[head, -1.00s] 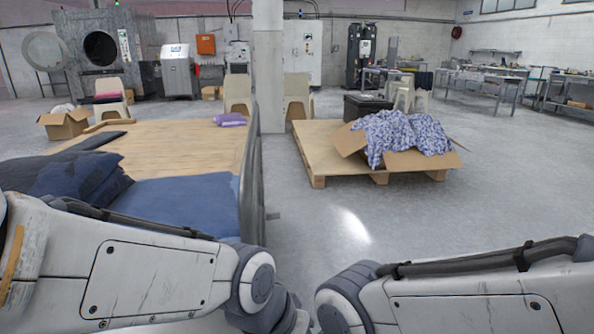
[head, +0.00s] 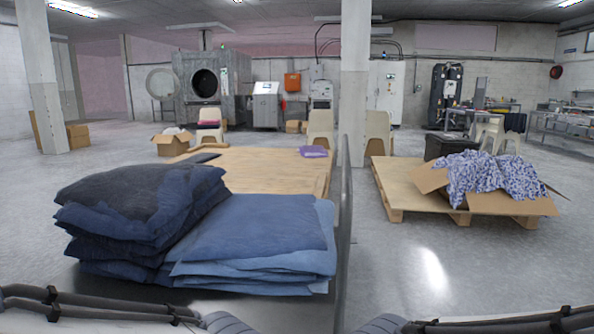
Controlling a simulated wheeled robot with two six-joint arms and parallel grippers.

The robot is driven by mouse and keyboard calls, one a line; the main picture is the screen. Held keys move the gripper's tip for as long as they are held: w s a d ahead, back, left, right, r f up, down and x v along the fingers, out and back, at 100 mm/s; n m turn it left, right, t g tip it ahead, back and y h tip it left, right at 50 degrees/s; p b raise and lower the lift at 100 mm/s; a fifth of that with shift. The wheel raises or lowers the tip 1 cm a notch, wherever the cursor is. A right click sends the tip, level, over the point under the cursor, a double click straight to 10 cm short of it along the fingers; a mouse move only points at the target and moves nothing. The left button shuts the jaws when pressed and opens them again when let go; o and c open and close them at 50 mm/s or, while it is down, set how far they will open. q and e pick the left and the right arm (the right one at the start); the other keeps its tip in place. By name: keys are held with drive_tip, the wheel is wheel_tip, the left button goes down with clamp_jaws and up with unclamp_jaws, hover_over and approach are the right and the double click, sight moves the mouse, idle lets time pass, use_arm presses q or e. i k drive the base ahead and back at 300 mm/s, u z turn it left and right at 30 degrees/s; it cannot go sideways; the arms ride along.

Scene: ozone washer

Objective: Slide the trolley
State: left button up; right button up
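A stack of folded dark blue fabric (head: 140,215) and a lower stack of lighter blue fabric (head: 250,240) lie close in front of me. They rest on a grey metal surface (head: 215,306), which seems to be the trolley's deck. A thin upright grey panel (head: 344,240) stands along its right side. Whether this panel is the trolley's handle or side, I cannot tell. My two arms show only as upper parts along the bottom edge. Both grippers are out of the picture, so their contact with the trolley is hidden.
A wooden surface (head: 265,166) lies behind the fabric. A pallet (head: 390,190) with an open box (head: 515,203) of patterned cloth stands to the right. A pillar (head: 353,90) rises behind. Grey floor is clear at left and between panel and pallet.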

sight(158, 234)
drive_tip(key=u, duration=0.35)
drive_tip(key=i, duration=0.7)
drive_tip(key=z, duration=1.1)
